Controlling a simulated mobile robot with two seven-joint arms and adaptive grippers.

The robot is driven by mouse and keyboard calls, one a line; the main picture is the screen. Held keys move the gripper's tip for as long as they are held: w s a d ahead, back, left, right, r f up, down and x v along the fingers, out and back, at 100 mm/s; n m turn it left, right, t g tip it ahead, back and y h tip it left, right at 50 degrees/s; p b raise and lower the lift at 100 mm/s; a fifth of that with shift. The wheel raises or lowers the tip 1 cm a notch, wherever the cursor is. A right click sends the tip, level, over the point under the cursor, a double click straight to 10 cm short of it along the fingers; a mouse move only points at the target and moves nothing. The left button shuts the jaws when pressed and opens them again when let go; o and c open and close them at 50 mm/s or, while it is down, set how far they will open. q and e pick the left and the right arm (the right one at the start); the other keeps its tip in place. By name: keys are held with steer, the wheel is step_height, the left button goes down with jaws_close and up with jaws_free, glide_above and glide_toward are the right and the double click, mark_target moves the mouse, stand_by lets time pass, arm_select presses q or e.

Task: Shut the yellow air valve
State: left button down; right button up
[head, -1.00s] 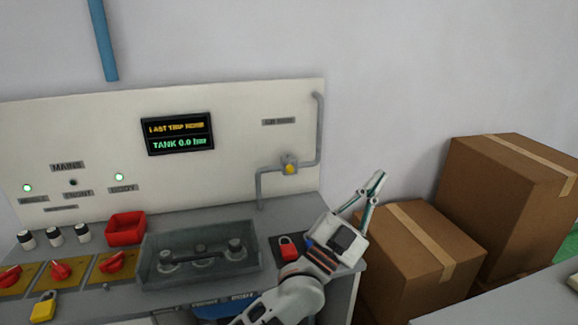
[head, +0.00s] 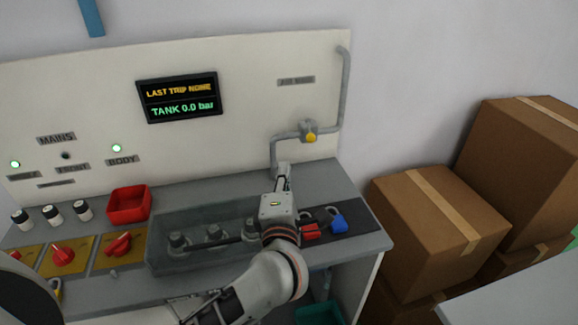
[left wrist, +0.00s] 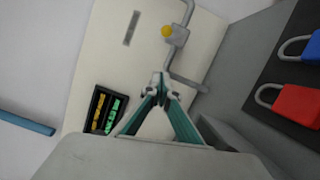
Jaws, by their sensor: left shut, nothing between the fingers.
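The yellow air valve (head: 311,137) sits on a grey pipe on the upright panel, below a small label plate. It also shows in the left wrist view (left wrist: 167,31), ahead of the fingertips and a little above them in the picture. My left gripper (head: 284,168) is shut and empty, its fingers pointing up toward the panel, below and left of the valve. In the left wrist view its closed fingertips (left wrist: 160,82) are apart from the valve. My right gripper is not clearly in view; a dark piece of my body shows at the lower left.
A red padlock (head: 309,230) and a blue padlock (head: 337,221) lie on a dark mat right of my gripper. A clear-sided box (head: 160,236) and red tray (head: 129,204) stand left. Cardboard boxes (head: 432,225) stand right of the bench. Space before the valve looks clear.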

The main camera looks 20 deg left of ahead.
mark_target(310, 131)
arm_select(q)
steer(key=w+d+r, duration=0.1)
steer(key=w, duration=0.8)
steer(key=shift+w, duration=0.15)
arm_select(e)
steer(key=shift+w+r, duration=0.1)
steer(key=shift+r, duration=0.15)
arm_select(q)
steer(key=shift+r, duration=0.1)
steer(key=d+y+p, duration=0.1)
steer(key=d+n+g+y+p, duration=0.1)
steer(key=d, duration=0.1)
steer(key=shift+w+d+n, duration=0.15)
steer(key=shift+w+n, duration=0.15)
steer(key=shift+w, duration=0.1)
arm_select(e)
steer(key=shift+w+d+r, duration=0.2)
steer(key=shift+d+r, duration=0.55)
steer(key=shift+r, duration=0.15)
steer(key=shift+d, duration=0.1)
